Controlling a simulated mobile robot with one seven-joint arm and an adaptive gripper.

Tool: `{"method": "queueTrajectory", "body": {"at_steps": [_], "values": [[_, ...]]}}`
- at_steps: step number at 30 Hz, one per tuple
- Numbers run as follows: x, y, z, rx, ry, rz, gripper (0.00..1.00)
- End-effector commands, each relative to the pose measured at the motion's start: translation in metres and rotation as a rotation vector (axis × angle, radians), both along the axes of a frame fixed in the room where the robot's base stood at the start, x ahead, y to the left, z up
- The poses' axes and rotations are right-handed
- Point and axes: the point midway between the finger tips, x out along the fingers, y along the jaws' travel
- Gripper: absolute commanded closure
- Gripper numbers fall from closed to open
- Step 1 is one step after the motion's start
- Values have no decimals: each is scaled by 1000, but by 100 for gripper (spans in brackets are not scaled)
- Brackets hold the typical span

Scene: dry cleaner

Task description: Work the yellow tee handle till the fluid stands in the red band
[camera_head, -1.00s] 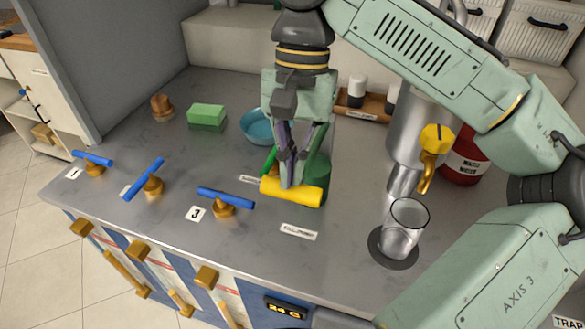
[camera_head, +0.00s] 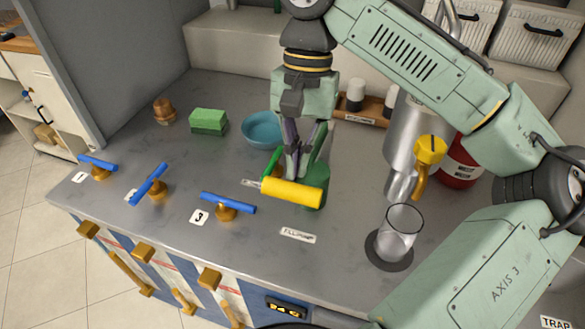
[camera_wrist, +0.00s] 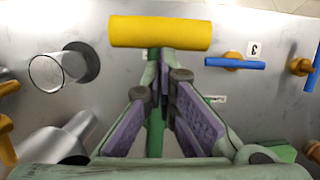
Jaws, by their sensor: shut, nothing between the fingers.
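The yellow tee handle (camera_head: 292,192) is a thick bar lying crosswise by a green cylinder (camera_head: 319,183). It also spans the top of the wrist view (camera_wrist: 160,32). My gripper (camera_head: 298,174) is shut and empty, its fingertips at the handle's upper edge in the head view. I cannot tell whether they touch it. In the wrist view the fingertips (camera_wrist: 166,62) point at the bar's middle. A clear glass (camera_head: 400,232) stands on a dark round pad below a metal spout. I can make out no fluid level and no red band on it.
Blue tee handles (camera_head: 228,203) stand along the counter's left side. A green block (camera_head: 208,122) and a blue bowl (camera_head: 262,130) lie behind. A yellow tap (camera_head: 429,152) and a red canister (camera_head: 460,163) are at the right. The front counter has clear room.

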Motion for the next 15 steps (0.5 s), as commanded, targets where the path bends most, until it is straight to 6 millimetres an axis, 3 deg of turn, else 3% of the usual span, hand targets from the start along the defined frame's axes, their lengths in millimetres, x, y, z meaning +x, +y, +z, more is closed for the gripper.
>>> {"method": "queueTrajectory", "body": {"at_steps": [8,15], "values": [[4,-2,18,-4,-2,-3,100],[15,-5,64,-6,-3,-6,100]]}}
